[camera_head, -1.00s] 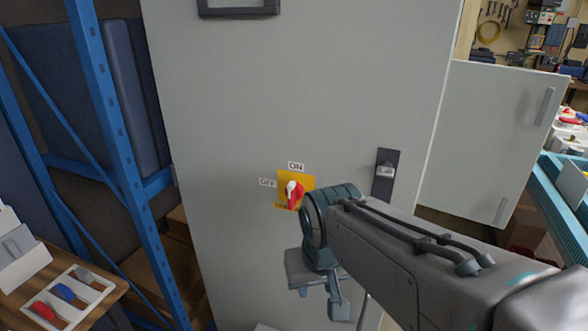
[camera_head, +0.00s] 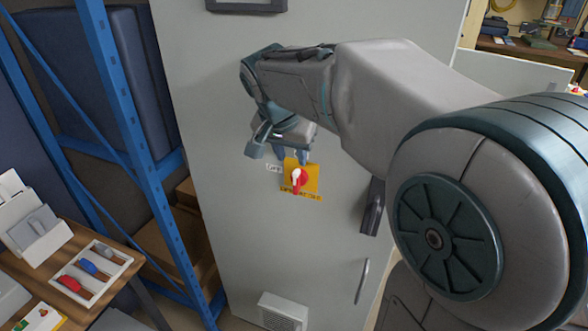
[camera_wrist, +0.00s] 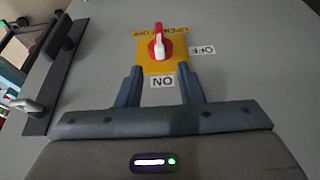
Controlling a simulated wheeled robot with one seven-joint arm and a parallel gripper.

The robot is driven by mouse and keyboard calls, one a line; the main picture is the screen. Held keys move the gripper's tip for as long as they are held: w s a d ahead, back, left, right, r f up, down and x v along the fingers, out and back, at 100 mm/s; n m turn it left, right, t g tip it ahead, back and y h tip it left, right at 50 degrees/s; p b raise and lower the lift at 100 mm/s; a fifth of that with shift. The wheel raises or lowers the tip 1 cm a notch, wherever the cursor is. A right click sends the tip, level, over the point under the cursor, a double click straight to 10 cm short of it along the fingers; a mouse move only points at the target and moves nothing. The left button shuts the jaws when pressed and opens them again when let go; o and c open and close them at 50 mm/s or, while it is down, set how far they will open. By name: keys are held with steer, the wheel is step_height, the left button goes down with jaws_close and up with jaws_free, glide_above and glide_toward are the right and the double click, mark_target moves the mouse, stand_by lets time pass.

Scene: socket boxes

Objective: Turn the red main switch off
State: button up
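The red main switch (camera_head: 299,178) sits on a yellow plate (camera_head: 315,170) on the grey cabinet door. In the wrist view, which shows it upside down, the switch handle (camera_wrist: 157,42) stands vertical, its white end toward the ON label (camera_wrist: 163,81). The OFF label (camera_wrist: 203,50) is to the side, a quarter turn from ON. My gripper (camera_head: 291,155) is just above the switch in the head view, fingers pointing down and covering the ON label. In the wrist view my gripper (camera_wrist: 160,86) is open and empty, its fingers either side of ON, apart from the handle.
A dark door latch (camera_head: 373,206) is right of the switch. A blue shelf rack (camera_head: 125,110) stands left of the cabinet. A table with a tray (camera_head: 119,261) of coloured handles is at lower left. The door below the switch is largely clear.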

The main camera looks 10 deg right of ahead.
mark_target(296, 172)
steer(key=p+x, duration=0.1)
steer(key=x, duration=0.7)
steer(key=shift+f, duration=0.3)
jaws_close()
